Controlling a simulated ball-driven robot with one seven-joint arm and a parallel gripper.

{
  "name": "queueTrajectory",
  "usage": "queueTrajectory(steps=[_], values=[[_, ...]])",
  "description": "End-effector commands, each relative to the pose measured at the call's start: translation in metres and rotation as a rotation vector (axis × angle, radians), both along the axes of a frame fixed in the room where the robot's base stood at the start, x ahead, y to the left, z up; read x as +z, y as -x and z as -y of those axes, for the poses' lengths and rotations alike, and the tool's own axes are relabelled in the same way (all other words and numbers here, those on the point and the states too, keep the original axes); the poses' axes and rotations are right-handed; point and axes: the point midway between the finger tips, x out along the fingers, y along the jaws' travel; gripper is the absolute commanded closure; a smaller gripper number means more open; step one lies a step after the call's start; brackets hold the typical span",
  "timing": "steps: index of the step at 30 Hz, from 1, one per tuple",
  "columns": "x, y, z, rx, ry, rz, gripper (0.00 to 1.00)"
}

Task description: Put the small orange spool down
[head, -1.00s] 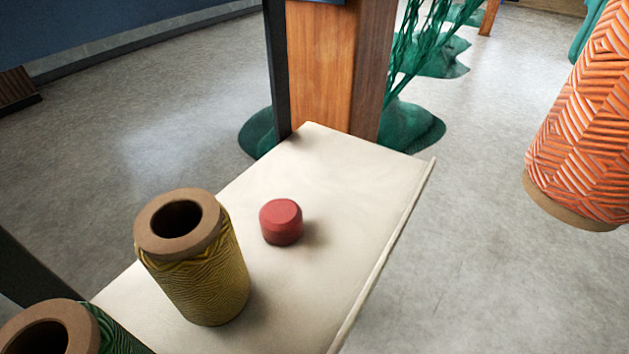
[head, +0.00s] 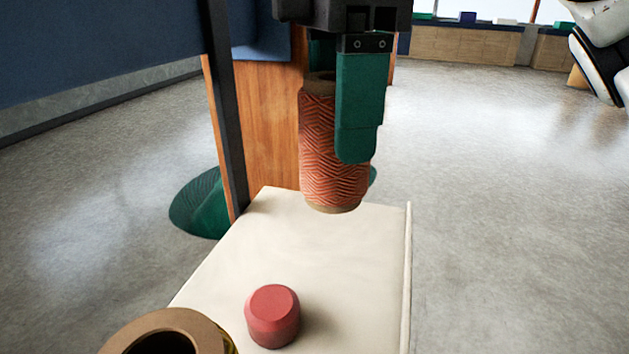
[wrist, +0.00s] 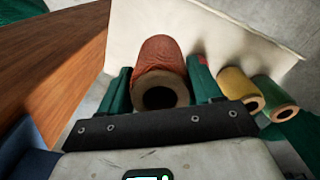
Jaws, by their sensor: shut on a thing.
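The small orange spool (head: 320,150) is upright in my gripper (head: 345,130), over the far end of the cream shelf (head: 300,235) in the head view. My gripper is shut on it, with one green finger in front of the spool. In the wrist view the spool (wrist: 160,70) sits between the two green fingers of my gripper (wrist: 158,88). Its lower end appears close to the shelf, but I cannot tell whether it touches.
A red round piece (head: 272,314) stands on the shelf nearer me, with a yellow spool (head: 190,325) beside it. The wrist view also shows a green spool (wrist: 277,98). A wooden post (head: 265,130) rises behind the shelf's far end. The shelf's far part is bare.

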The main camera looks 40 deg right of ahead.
Motion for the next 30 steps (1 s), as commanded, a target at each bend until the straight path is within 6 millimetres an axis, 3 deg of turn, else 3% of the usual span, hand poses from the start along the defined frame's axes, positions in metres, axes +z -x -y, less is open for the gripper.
queueTrajectory(steps=[1,6,11,18,30], values=[[-0.011,-0.006,0.000,-0.002,0.000,-0.001,0.70],[-0.023,-0.019,0.000,-0.001,-0.002,0.001,0.70],[-0.031,-0.025,0.001,-0.001,-0.001,0.000,0.70],[-0.063,-0.029,0.001,-0.001,-0.001,0.001,0.70],[-0.067,-0.029,0.001,0.000,-0.001,0.002,0.70]])
